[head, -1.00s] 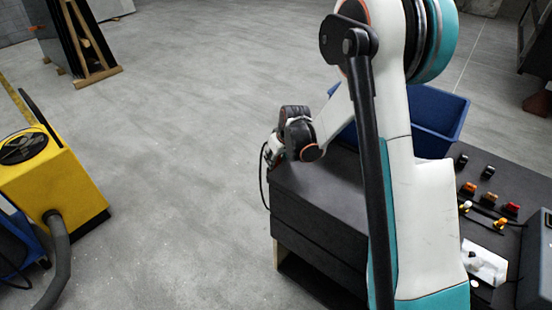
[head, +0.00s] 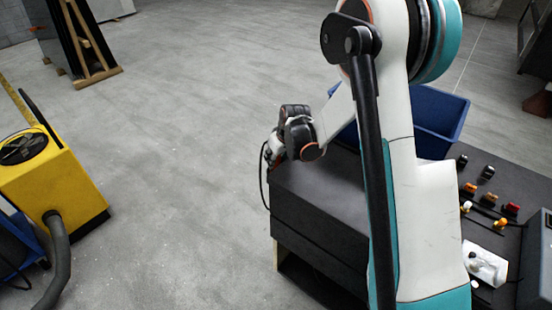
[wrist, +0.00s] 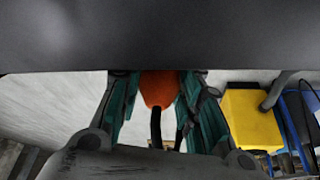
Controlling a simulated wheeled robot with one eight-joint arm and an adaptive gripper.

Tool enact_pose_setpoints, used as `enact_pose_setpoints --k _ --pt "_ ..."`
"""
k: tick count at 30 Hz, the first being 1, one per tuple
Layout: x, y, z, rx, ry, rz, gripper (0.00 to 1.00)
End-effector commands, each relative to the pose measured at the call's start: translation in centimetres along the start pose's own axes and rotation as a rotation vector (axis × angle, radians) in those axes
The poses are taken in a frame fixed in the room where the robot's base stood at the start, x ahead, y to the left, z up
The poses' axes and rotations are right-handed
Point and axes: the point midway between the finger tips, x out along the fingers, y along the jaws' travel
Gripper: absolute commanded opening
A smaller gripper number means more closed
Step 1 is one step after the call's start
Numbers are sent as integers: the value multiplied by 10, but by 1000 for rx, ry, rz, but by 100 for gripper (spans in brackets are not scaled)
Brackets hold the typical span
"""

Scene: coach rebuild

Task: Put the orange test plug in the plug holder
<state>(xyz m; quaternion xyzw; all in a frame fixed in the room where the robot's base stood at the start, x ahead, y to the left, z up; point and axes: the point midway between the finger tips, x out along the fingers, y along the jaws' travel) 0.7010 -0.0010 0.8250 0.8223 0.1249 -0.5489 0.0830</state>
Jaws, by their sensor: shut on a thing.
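In the wrist view, the orange test plug (wrist: 159,88) sits between the teal-padded fingers of my gripper (wrist: 161,96), which is shut on it. A black cable runs from the plug toward the bottom of that view. In the head view, my gripper (head: 273,156) is beyond the left edge of the dark bench (head: 325,190), with a thin black cable hanging beside it. The plug is too small and covered to make out there. I cannot clearly identify the plug holder in either view.
Several small coloured connectors, including a red one (head: 511,208), stand on the bench's right side near a white piece (head: 484,262). A blue bin (head: 440,118) is behind my arm. A yellow machine (head: 55,190) stands on the floor at left. Open floor lies between it and the bench.

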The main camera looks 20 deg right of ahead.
Motion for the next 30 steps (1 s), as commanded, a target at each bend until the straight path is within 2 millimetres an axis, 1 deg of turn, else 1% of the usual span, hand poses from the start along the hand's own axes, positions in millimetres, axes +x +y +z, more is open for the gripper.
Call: enact_pose_setpoints --k 11,30 --pt "-10 0 -4 0 0 0 1" --pt "-10 0 -4 0 0 0 1"
